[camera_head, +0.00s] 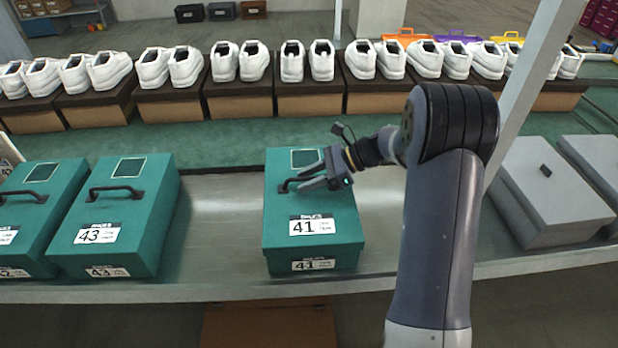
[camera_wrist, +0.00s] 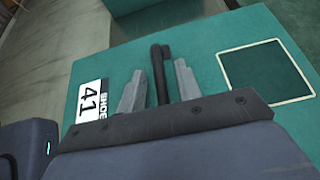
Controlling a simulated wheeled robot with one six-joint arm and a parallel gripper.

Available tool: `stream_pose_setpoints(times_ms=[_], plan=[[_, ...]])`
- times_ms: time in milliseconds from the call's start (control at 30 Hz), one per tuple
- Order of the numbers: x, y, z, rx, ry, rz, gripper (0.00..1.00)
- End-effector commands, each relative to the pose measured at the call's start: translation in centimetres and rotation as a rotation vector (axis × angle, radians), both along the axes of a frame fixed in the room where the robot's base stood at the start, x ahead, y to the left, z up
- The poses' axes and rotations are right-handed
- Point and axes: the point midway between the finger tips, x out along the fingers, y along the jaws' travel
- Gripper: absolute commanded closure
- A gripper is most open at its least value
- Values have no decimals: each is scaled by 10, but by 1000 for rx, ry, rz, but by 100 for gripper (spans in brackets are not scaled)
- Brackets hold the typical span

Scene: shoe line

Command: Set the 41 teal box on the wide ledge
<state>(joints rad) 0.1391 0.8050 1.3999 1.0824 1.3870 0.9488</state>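The teal 41 box (camera_head: 312,243) stands on a grey metal ledge (camera_head: 215,225) with its number labels facing me. Its dark handle is on the lid. My gripper (camera_head: 318,172) is above the lid at the handle, reaching in from the right. In the wrist view, the 41 box (camera_wrist: 215,75) fills much of the picture and its handle lies between the two fingers of my gripper (camera_wrist: 160,75). Small gaps show between fingers and handle, so the gripper is open. Part of the handle is hidden behind the fingers in the head view.
Two teal boxes, one marked 43 (camera_head: 125,215), stand to the left, with bare ledge between. Grey boxes (camera_head: 553,195) stand at right behind a slanted post (camera_head: 525,90). Behind is a green belt (camera_head: 225,150) with a row of white shoes on brown boxes.

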Motion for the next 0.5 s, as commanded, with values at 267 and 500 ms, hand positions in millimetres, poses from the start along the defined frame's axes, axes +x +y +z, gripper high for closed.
stream_pose_setpoints(times_ms=[267,500], plan=[[1,-7,5,0,-2,-1,68],[1,-42,23,-1,-3,-3,68]])
